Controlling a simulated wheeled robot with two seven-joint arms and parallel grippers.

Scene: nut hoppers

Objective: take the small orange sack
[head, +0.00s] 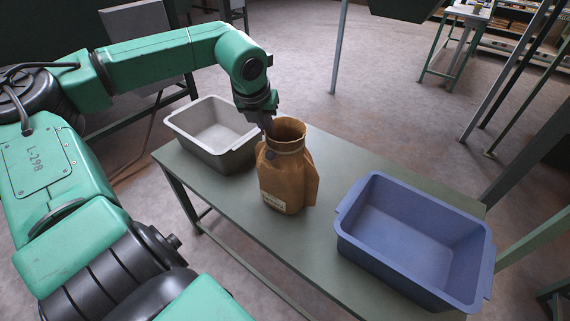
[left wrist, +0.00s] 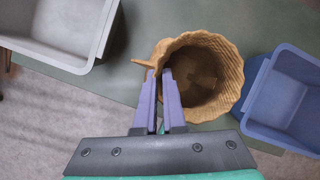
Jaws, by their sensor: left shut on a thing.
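The small orange-brown sack (head: 287,180) stands upright on the green table between two bins, with its round mouth open at the top and a pale label low on its front. In the left wrist view the sack (left wrist: 215,58) is seen from above, its inside dark. My left gripper (head: 270,134) is at the near-left side of the sack's rim. In the left wrist view the fingers of my left gripper (left wrist: 160,78) are shut on the rim, one on each side of the sack wall. The right gripper is in neither view.
A grey bin (head: 213,134) stands left of the sack on the green table (head: 335,160). A blue bin (head: 412,240) stands on the right. Table surface is bare behind and in front of the sack. Metal posts stand beyond the table's right side.

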